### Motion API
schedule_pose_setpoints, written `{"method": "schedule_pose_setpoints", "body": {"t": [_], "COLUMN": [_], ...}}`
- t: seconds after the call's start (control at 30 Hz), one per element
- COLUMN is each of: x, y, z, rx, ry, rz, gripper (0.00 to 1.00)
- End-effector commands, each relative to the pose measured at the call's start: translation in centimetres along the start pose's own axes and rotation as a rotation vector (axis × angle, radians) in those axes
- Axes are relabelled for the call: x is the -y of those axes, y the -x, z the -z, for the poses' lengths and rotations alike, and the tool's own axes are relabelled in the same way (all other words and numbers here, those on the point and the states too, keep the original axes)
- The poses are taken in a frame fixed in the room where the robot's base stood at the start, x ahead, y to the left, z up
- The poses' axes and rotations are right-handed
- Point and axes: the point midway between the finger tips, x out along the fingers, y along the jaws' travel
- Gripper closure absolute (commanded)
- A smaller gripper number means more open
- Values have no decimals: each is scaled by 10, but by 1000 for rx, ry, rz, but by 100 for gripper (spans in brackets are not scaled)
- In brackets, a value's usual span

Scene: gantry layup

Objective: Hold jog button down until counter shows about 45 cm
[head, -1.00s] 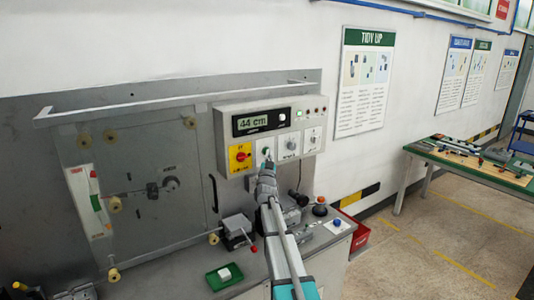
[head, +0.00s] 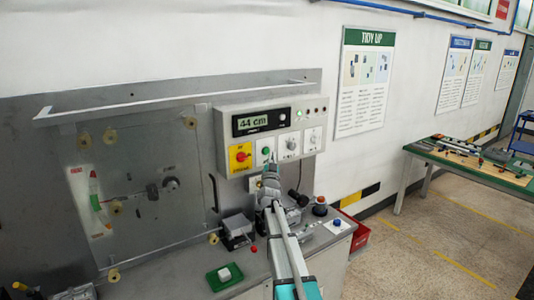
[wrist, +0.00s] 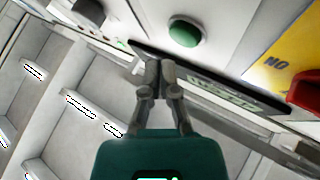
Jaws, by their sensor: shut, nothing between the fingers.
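The green jog button (head: 265,150) sits on the grey control panel (head: 222,118), between the red knob and a dial; in the wrist view it is the round green button (wrist: 184,32). The counter display (head: 262,122) above it reads 44 cm; its lettering appears upside down in the wrist view (wrist: 225,94). My gripper (head: 270,162) is just below and in front of the button. In the wrist view my gripper's fingertips (wrist: 160,68) are together, empty, with a visible gap to the button.
A red knob (head: 240,157) on a yellow plate is left of the button, and dials (head: 291,145) are right. Below, the bench holds a green tray (head: 213,282) and a dark clamp-like block (head: 237,232). A red bin (head: 361,235) stands to the right.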

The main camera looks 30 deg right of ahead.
Motion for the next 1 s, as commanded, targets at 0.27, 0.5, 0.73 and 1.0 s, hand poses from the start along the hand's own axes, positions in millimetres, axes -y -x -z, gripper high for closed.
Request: {"method": "schedule_pose_setpoints", "body": {"t": [0.27,0.5,0.73,1.0], "x": [-11,-19,-21,-21], "y": [16,26,29,28], "z": [11,19,21,21], "rx": [0,0,0,0], "ry": [0,0,-1,0], "rz": [-1,0,0,0], "gripper": [100,100,100,100]}}
